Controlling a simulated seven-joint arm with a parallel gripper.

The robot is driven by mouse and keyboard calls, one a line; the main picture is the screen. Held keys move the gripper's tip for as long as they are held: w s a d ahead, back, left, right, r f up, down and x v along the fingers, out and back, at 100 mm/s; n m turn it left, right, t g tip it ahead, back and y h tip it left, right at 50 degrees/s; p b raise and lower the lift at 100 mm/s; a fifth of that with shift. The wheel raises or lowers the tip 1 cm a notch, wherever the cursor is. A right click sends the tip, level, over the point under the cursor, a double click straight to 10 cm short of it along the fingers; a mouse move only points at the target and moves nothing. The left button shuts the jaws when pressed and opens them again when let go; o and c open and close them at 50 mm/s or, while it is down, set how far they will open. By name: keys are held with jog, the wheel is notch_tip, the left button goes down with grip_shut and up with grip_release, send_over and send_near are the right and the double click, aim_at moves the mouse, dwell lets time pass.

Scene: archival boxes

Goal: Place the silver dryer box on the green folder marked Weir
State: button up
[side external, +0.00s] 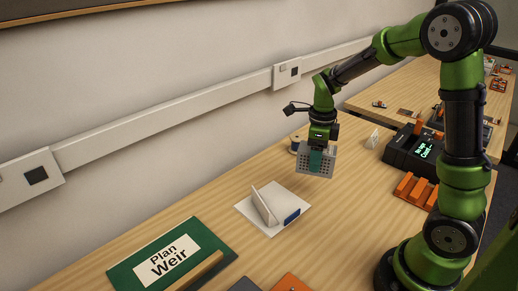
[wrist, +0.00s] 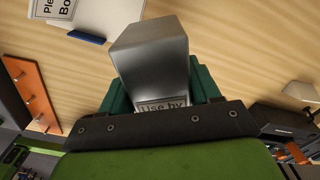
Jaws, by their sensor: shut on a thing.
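My gripper (side external: 317,160) is shut on the silver dryer box (side external: 328,161) and holds it above the table, to the right of the white board. In the wrist view the dryer box (wrist: 150,55) sits between the teal fingers, and a label reading "Use by" shows near the gripper's edge. The green folder (side external: 125,271) lies flat at the lower left of the side external view. Its white label reads "Plan Weir". A tan strip lies along the folder's near edge. The folder is apart from the gripper.
A white board (side external: 285,222) with an upright white card and a blue piece lies between the gripper and the folder. Orange and grey flat items (side external: 290,284) lie at the front edge. A dark device with a green display (side external: 418,152) and an orange rack (side external: 414,190) stand right.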

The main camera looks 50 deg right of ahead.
jog(key=w+a+n, duration=0.3)
jog(key=w+a, duration=0.2)
jog(key=a, duration=0.2)
jog(key=n, duration=1)
send_over(172, 264)
notch_tip(172, 264, down, 8)
jog(key=shift+r, duration=0.1)
jog(key=o, duration=1.3)
jog(key=shift+c, duration=0.2)
